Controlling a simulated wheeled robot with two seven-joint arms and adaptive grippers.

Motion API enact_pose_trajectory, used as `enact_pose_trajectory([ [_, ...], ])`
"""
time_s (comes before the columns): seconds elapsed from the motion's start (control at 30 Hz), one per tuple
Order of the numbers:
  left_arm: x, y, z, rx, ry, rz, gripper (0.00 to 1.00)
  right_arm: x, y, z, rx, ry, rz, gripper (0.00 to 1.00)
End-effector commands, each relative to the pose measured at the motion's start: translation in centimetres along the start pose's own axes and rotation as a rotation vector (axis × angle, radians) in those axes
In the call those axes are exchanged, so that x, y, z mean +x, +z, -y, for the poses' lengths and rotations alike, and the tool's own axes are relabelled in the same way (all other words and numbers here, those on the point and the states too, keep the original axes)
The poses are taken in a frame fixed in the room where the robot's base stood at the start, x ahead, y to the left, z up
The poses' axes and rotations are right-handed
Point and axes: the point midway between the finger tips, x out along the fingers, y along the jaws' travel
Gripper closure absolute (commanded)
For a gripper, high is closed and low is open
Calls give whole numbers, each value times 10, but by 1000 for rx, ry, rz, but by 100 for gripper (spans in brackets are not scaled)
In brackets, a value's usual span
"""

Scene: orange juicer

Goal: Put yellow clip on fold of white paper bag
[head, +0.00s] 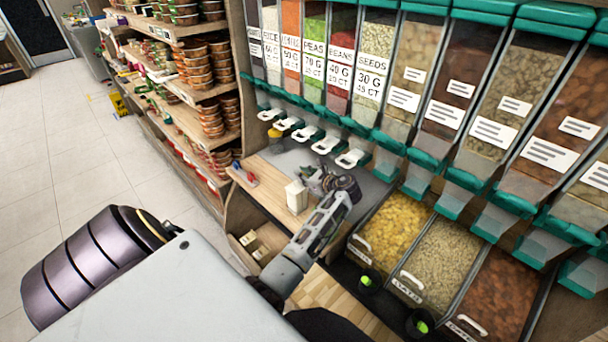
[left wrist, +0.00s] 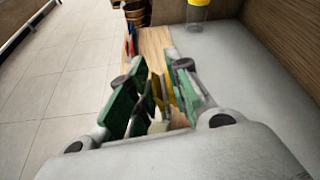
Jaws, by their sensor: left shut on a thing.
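The white paper bag (head: 296,197) stands upright on the wooden counter in the head view, just left of my left gripper (head: 322,181). In the left wrist view a small pale patch low between the fingers may be part of the bag. My left gripper also shows in the left wrist view (left wrist: 158,92), its green-padded fingers nearly together. They are shut on the yellow clip (left wrist: 164,90), which shows as a narrow yellow strip between them. The fold of the bag cannot be made out. My right gripper is in neither view.
Red and blue clips (head: 244,174) lie at the left end of the wooden counter (head: 268,193). A yellow-capped jar (left wrist: 198,13) stands on the grey surface. Bulk food bins (head: 440,255) and dispensers lie to the right, stocked shelves to the left.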

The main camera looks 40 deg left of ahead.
Motion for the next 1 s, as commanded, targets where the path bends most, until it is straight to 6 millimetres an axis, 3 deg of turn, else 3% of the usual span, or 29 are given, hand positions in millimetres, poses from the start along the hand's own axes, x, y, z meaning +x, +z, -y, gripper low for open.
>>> enact_pose_trajectory([
  [0.6,0,-1,0,0,0,0,90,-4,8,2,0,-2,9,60],
  [0.63,0,-1,0,0,0,0,77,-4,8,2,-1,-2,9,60],
  [0.8,0,-1,0,0,0,0,56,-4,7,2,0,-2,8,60],
  [1.0,0,-1,0,0,0,0,56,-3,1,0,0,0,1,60],
])
